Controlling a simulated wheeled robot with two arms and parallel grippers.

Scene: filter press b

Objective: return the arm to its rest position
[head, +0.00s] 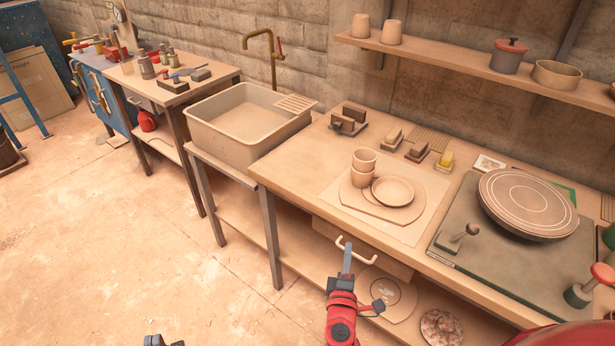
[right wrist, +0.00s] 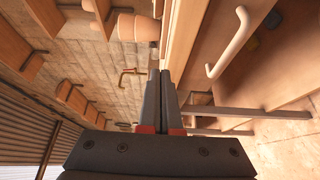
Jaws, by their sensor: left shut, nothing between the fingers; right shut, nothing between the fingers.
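My right gripper (head: 347,258) is on the red arm in front of the workbench (head: 288,172), near the white drawer handle (head: 356,250). In the right wrist view its two dark fingers (right wrist: 160,75) lie together with nothing between them, and a pale handle (right wrist: 230,42) is to their right. It appears apart from the handle. My left gripper (head: 162,341) shows only as a small dark part at the bottom edge of the head view, over the floor. It is shut and empty, and most of that arm is out of the picture.
A round disc (head: 527,203) sits on a dark green board (head: 458,240) at right. A sink (head: 245,120) is at the back. Open floor (head: 130,250) lies at left.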

